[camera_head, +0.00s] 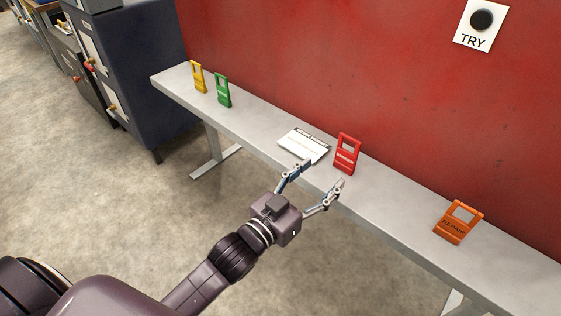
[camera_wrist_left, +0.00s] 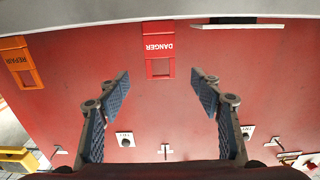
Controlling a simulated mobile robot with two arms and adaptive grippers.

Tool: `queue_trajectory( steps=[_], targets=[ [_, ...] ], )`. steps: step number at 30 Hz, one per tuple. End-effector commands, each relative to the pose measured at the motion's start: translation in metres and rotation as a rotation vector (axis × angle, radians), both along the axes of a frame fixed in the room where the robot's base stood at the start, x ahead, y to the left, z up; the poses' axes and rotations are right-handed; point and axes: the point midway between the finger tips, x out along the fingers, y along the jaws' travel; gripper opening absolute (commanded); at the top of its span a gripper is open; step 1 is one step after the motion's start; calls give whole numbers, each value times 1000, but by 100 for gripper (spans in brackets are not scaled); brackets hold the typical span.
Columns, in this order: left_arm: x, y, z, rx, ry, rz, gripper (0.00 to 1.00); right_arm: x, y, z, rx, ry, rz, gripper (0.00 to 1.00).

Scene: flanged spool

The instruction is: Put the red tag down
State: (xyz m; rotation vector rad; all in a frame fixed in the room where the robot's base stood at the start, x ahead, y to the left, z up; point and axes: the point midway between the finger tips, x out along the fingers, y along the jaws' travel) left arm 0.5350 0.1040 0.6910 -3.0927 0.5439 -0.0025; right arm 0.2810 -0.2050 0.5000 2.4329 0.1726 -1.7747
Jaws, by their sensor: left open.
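The red tag (camera_head: 346,154) stands upright on the grey bench in the head view, right of a white card. In the left wrist view the red tag (camera_wrist_left: 158,50), with the word DANGER upside down, shows ahead, between and beyond the fingers. My left gripper (camera_head: 318,184) is open and empty, in front of the bench edge, with its fingers pointing toward the red tag and apart from it. In the left wrist view its two fingers (camera_wrist_left: 162,82) are spread wide. My right gripper is in neither view.
A grey bench (camera_head: 400,195) runs along a red wall. On it are a white card (camera_head: 303,146), an orange REPAIR tag (camera_head: 459,222), a green tag (camera_head: 222,90) and a yellow tag (camera_head: 198,77). Dark cabinets (camera_head: 140,70) stand at the left. A TRY sign (camera_head: 480,24) hangs on the wall.

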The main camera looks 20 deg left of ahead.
Motion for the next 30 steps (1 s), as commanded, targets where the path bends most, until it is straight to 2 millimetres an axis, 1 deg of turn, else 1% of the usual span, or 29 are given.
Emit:
queue_trajectory(
  steps=[2,5,8,11,12,14,15,17,18,20,21,24,25,27,30],
  targets=[
    [0,0,0,1,2,1,59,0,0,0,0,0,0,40],
    [-2,4,-8,9,35,16,59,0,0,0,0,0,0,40],
    [-9,15,-30,39,134,58,59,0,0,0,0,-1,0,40],
    [-29,34,-68,92,301,117,59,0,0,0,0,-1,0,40],
    [-41,42,-84,115,380,139,59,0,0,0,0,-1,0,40],
    [-63,54,-107,153,503,165,59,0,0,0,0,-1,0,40],
    [-80,61,-122,176,584,180,59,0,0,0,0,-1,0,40],
    [-108,71,-142,213,707,194,59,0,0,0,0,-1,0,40],
    [-128,77,-153,235,785,199,59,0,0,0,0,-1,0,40],
    [-158,84,-167,266,895,201,59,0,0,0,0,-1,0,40],
    [-177,88,-174,283,961,202,59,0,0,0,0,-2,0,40],
    [-216,95,-184,316,1094,193,59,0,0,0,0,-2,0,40],
    [-225,96,-186,324,1122,190,59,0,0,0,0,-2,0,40],
    [-241,99,-189,337,1175,185,59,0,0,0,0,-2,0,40],
    [-253,100,-190,347,1212,180,59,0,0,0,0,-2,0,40]
  ],
)
